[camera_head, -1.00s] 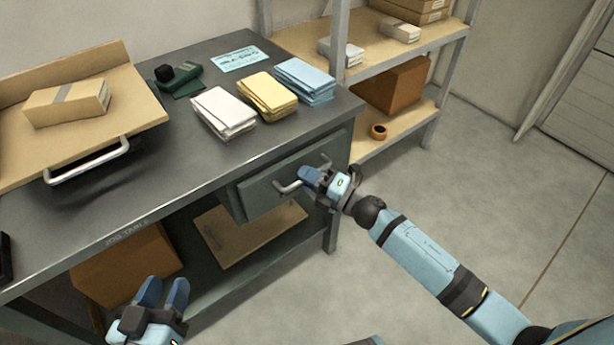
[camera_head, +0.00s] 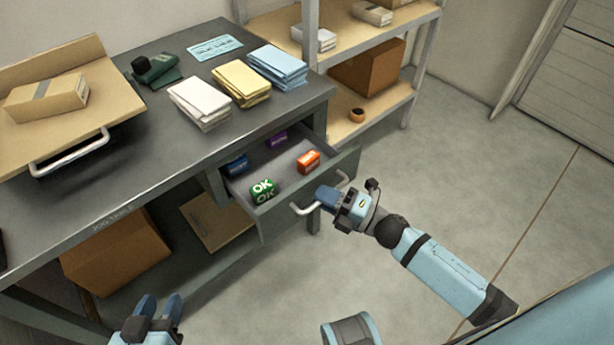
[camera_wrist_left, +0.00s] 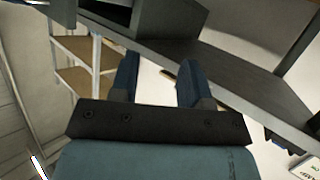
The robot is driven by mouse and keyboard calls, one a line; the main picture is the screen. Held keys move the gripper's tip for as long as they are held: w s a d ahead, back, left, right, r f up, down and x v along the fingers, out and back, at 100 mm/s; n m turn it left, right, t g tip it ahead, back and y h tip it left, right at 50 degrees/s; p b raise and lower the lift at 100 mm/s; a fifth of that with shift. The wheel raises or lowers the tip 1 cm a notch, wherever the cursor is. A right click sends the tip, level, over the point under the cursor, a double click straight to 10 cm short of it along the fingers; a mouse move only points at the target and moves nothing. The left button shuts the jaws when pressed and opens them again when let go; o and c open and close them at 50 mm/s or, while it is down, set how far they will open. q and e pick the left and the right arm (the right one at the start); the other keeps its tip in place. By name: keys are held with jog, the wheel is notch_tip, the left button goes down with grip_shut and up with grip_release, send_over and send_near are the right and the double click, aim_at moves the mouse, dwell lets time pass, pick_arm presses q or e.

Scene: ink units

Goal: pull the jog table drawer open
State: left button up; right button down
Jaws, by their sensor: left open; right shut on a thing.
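The jog table (camera_head: 190,150) is a dark grey bench on the left in the head view. Its drawer (camera_head: 292,212) is pulled out toward me. Inside lie a green item marked OK (camera_head: 262,189), an orange-red item (camera_head: 308,161), a blue item (camera_head: 236,165) and a purple item (camera_head: 277,138). My right gripper (camera_head: 328,197) is shut on the drawer's handle (camera_head: 306,209), a pale bar on the front. My left gripper (camera_head: 158,308) is open and empty, low in front of the table; its fingers also show in the left wrist view (camera_wrist_left: 157,80).
On the table are white (camera_head: 200,103), yellow (camera_head: 241,84) and blue (camera_head: 277,67) paper stacks, a green stamp-like tool (camera_head: 155,69), and a wooden tray (camera_head: 100,115) with a box (camera_head: 46,97). A shelf rack (camera_head: 425,60) stands behind. The floor at right is clear.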

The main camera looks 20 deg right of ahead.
pick_arm(q)
jog(key=shift+s+a+f+g+y+p, duration=0.15)
jog(key=shift+s+f+g+p, duration=0.1)
jog(key=shift+f, duration=0.2)
jog(key=shift+s+a+f+g+y+p, duration=0.15)
jog(key=shift+s+f, duration=0.1)
jog(key=shift+f, duration=0.15)
pick_arm(e)
jog(key=s, duration=0.1)
jog(key=s+d, duration=0.1)
jog(key=s, duration=0.1)
jog(key=s+d, duration=0.1)
jog(key=s, duration=0.1)
jog(key=shift+s, duration=0.25)
pick_arm(q)
jog(key=shift+r, duration=0.1)
pick_arm(e)
jog(key=c, duration=1.2)
grip_release()
pick_arm(q)
jog(key=shift+a+f+p, duration=0.2)
jog(key=shift+f+p, duration=0.05)
jog(key=shift+p, duration=0.2)
pick_arm(e)
jog(key=v, duration=1.3)
jog(key=shift+s+d, duration=0.25)
jog(key=shift+s, duration=0.05)
